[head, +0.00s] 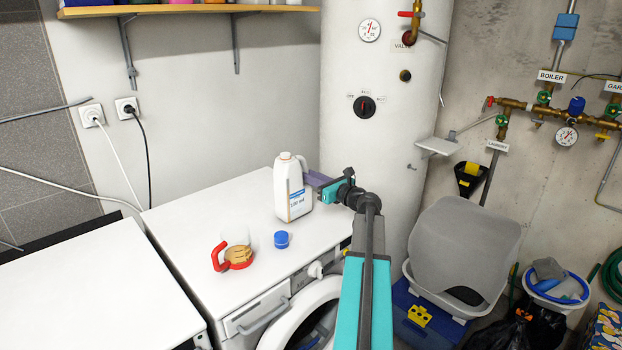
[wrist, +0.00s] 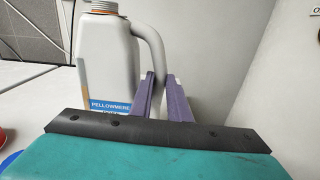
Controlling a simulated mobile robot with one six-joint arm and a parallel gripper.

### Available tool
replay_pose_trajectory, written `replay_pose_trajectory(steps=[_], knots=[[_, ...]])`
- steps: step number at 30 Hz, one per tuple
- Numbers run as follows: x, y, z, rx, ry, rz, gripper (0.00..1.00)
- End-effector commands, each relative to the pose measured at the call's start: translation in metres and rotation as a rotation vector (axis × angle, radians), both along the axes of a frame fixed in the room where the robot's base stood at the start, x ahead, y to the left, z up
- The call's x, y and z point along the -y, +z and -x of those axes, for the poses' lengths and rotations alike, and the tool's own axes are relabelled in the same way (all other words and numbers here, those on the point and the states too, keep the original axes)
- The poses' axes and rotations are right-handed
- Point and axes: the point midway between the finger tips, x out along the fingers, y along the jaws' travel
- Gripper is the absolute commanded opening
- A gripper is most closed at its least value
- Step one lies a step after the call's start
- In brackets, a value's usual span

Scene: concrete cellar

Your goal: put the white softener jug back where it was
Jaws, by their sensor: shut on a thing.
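The white softener jug (head: 288,190) is upright over the right part of the white washing machine's top (head: 190,217). I cannot tell whether its base touches the top. In the wrist view the jug (wrist: 105,62) shows an open neck with no cap and a blue label reading "PELLOWMERE". My gripper (head: 314,181) reaches it from the right, shut on the jug's handle; in the wrist view the purple fingers (wrist: 161,92) are at the lower handle. A blue cap (head: 281,239) lies on the machine in front of the jug.
A second white appliance (head: 95,290) is at the left. The boiler tank (head: 350,130) rises behind the machine. A wooden shelf (head: 190,9) with containers is above. The machine's back left is clear.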

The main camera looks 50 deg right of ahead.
Motion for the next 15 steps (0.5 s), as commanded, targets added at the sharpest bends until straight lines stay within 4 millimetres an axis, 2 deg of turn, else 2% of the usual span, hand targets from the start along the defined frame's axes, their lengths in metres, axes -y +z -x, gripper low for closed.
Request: replay_pose_trajectory(steps=[15], knots=[[0.0001, -0.0042, 0.0001, 0.005, 0.0, -0.002, 0.0]])
